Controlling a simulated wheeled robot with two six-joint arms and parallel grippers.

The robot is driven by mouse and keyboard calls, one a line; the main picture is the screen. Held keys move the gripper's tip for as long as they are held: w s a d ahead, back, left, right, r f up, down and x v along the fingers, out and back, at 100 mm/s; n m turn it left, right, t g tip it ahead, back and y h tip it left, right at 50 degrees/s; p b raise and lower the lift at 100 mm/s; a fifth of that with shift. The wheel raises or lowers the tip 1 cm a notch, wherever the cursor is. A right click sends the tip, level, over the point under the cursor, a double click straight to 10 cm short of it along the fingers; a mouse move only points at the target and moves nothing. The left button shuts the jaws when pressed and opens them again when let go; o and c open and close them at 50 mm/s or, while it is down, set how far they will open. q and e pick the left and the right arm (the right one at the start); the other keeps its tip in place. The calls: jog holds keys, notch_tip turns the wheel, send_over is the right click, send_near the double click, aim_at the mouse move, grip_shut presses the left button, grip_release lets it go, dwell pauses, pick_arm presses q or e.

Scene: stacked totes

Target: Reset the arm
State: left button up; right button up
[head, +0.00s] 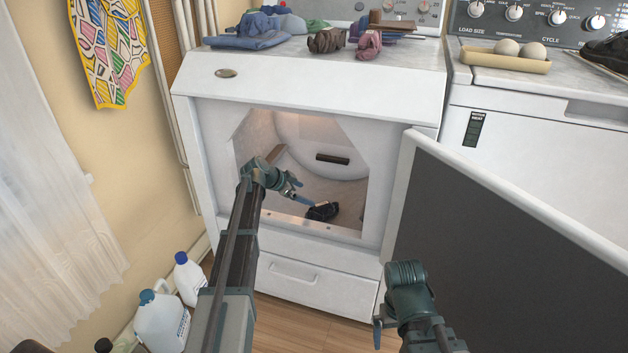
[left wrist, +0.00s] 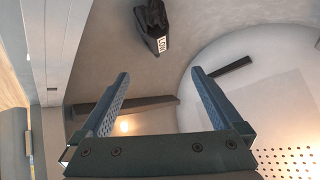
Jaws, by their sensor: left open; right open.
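My left gripper (head: 305,202) reaches into the open dryer (head: 205,170). In the left wrist view its two fingers (left wrist: 160,78) are spread wide with nothing between them. A black item with a white label (head: 322,211) lies on the dryer's drum floor, close by the left fingertips in the head view. The same item shows in the left wrist view (left wrist: 154,28), beyond the fingers and apart from them. My right gripper (head: 378,333) is low in front of the open door; it is open, and nothing is seen in it.
The dryer door (head: 490,220) stands open to the right. Folded clothes (head: 250,35) lie on top of the dryer. A second machine (head: 550,120) carries a tray (head: 505,60) of two round items and a dark shoe (head: 608,52). Bottles (head: 163,322) stand on the floor at lower left.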

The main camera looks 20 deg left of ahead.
aim_at(323, 205)
pick_arm(q)
jog(key=shift+f, duration=0.1)
jog(key=b+x, duration=0.9)
jog(key=x, duration=0.3)
jog(key=shift+f, duration=0.15)
jog(key=shift+f+b, duration=0.3)
jog(key=shift+f, duration=0.05)
jog(key=shift+r, duration=0.25)
